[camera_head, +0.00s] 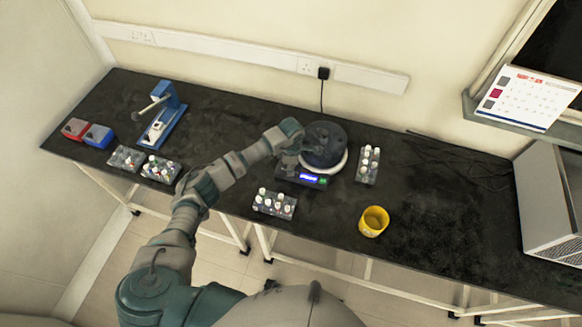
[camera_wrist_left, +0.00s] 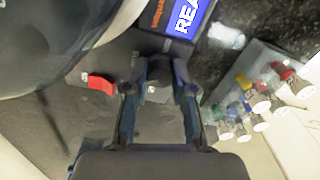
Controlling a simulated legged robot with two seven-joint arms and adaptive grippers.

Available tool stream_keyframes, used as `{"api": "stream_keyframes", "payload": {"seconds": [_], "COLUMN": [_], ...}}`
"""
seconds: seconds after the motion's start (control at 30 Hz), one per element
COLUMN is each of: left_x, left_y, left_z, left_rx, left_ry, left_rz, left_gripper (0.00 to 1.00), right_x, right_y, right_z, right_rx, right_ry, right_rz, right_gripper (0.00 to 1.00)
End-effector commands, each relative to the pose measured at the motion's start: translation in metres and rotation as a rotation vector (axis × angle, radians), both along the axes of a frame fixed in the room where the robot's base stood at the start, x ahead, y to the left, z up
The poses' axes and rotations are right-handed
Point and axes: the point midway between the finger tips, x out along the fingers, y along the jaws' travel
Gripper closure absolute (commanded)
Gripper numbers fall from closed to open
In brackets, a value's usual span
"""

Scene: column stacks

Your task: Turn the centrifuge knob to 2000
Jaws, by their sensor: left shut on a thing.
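The centrifuge (camera_head: 324,141) stands on the black bench, with a dark round top on a white ring and a grey front panel. Its blue lit display (camera_head: 311,178) shows in the head view. The display also shows in the wrist view (camera_wrist_left: 189,16), cut off, with the letters "REA". A red switch (camera_wrist_left: 99,84) is on the panel, left of my fingers. My left gripper (camera_head: 289,166) is at the panel's left part. In the wrist view its fingers (camera_wrist_left: 160,80) are shut on the small knob (camera_wrist_left: 158,93), mostly hidden between them. The knob's setting is not readable. My right gripper is not in view.
Racks of capped vials stand in front of the centrifuge (camera_head: 274,203), to its right (camera_head: 368,165) and at the left (camera_head: 160,169). A yellow cup (camera_head: 373,221) is at the front right. A blue device (camera_head: 164,114) stands left. The bench's right middle is clear.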

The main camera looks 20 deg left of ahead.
Motion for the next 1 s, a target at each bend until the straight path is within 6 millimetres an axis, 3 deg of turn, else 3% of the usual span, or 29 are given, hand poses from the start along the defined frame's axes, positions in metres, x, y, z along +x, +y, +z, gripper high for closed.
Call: {"api": "stream_keyframes", "payload": {"seconds": [1.0], "left_x": [0.0042], "left_y": [0.001], "left_z": [0.0056], "left_rx": [-0.003], "left_ry": [-0.009], "left_rz": [0.908], "left_gripper": [1.0], "right_x": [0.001], "right_y": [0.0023], "right_z": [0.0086], "right_rx": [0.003], "right_ry": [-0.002], "right_rz": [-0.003], "right_gripper": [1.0]}}
